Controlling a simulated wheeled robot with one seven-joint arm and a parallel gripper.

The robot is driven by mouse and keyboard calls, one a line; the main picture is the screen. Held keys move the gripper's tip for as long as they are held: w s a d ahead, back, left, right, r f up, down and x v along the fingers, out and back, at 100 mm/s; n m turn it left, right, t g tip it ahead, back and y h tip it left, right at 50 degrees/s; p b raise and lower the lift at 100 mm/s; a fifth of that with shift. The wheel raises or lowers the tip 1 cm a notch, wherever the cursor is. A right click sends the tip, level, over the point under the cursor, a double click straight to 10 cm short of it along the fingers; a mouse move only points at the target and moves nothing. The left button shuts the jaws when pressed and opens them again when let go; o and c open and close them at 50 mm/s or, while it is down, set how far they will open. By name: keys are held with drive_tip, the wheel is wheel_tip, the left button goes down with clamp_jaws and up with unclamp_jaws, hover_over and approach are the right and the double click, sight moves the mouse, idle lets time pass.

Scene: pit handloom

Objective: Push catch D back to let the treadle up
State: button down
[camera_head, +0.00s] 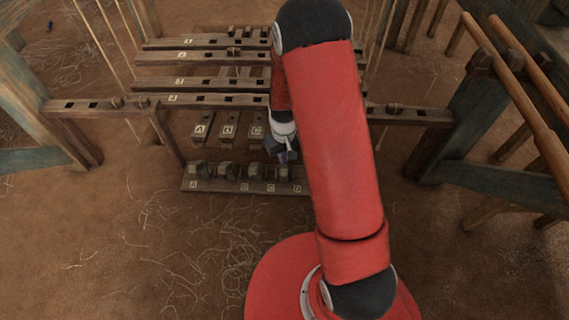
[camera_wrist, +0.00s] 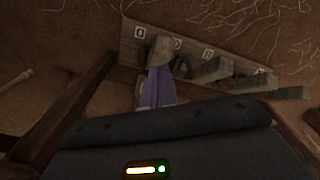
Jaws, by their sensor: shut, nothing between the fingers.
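The catch beam (camera_head: 215,186) is a low wooden rail with a row of blocky catches and white letter labels. Catch D (camera_head: 283,173) stands near its right end, beside my arm. My gripper (camera_head: 287,156) is shut and empty, pointing down just behind or above catch D. In the wrist view, the shut fingers (camera_wrist: 157,85) reach toward a tan block, apparently catch D (camera_wrist: 162,47), near the D label; whether they touch cannot be told. Treadles A (camera_head: 200,132), B (camera_head: 228,132) and C (camera_head: 256,133) show behind the rail. Treadle D is hidden by my arm.
Numbered wooden bars (camera_head: 205,83) lie across the loom behind the treadles. A long crossbar (camera_head: 85,106) spans in front of them. A dark post frame (camera_head: 470,125) with wooden poles stands right. The straw-strewn earth floor (camera_head: 130,245) in front is clear.

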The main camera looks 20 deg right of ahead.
sight(284, 172)
drive_tip(key=shift+f, duration=0.15)
drive_tip(key=shift+f+b, duration=0.85)
drive_tip(key=shift+f, duration=0.15)
drive_tip(key=shift+s+a+f+b, duration=0.15)
drive_tip(key=shift+s+f+b, duration=0.3)
drive_tip(key=shift+f, duration=0.15)
drive_tip(key=shift+s+a+f+b, duration=0.1)
drive_tip(key=shift+s+f+b, duration=0.3)
drive_tip(key=shift+f, duration=0.15)
drive_tip(key=shift+s+f, duration=0.15)
drive_tip(key=shift+f, duration=0.15)
drive_tip(key=shift+s+a+f, duration=0.1)
drive_tip(key=shift+f, duration=0.1)
wheel_tip(284, 172, up, 6)
drive_tip(key=s+p, duration=0.2)
drive_tip(key=p, duration=0.2)
drive_tip(key=shift+a, duration=0.3)
drive_tip(key=shift+r, duration=0.1)
